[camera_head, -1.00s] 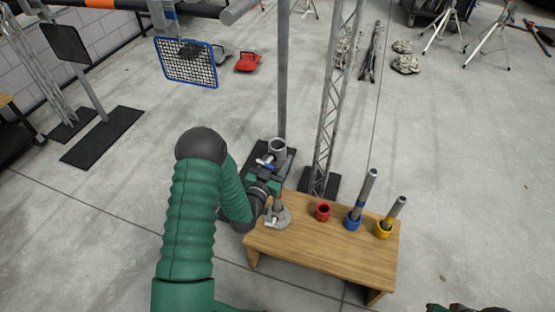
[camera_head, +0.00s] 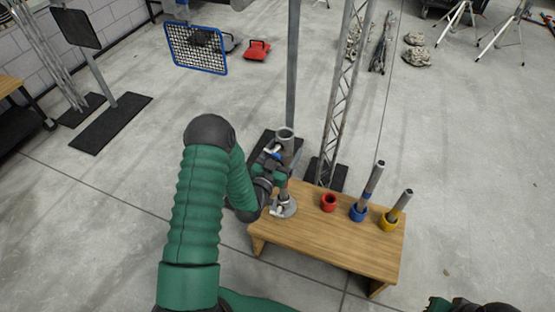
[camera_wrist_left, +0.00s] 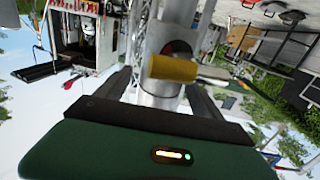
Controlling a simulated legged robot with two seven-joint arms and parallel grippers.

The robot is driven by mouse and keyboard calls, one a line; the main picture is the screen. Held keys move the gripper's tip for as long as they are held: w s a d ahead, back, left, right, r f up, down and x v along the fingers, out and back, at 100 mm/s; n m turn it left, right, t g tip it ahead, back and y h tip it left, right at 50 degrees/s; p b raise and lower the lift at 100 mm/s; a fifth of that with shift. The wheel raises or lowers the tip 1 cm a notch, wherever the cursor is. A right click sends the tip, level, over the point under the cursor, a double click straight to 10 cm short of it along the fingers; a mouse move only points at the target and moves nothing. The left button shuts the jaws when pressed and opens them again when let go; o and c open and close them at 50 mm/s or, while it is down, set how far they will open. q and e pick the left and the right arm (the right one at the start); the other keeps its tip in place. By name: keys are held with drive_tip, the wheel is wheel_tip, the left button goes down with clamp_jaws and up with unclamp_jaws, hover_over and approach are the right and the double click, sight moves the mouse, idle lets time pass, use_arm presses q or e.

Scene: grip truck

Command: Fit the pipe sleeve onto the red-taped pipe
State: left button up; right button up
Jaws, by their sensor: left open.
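A grey metal pipe sleeve (camera_head: 286,143) stands upright at the bench's left end, in line above the pipe and its round grey base (camera_head: 284,208). My left gripper (camera_head: 272,160) is at the sleeve's left side, with its jaws open. In the left wrist view, its dark fingers lie on both sides of the bright metal cylinder (camera_wrist_left: 160,100), and a yellow handle (camera_wrist_left: 172,68) crosses in front. The gripper hides most of the join between sleeve and pipe, so I cannot tell how far the sleeve is seated.
On the wooden bench (camera_head: 330,238) stand a red cup (camera_head: 328,203), a blue cup (camera_head: 358,212) with a pipe, and a yellow cup (camera_head: 389,222) with a pipe. A grey post (camera_head: 292,70) and lattice truss (camera_head: 340,100) rise behind. The front of the bench is clear.

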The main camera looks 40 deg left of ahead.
use_arm(q)
drive_tip(key=s+d, duration=0.2)
drive_tip(key=s, duration=1.4)
drive_tip(key=shift+d, duration=0.25)
drive_tip(key=shift+f, duration=0.1)
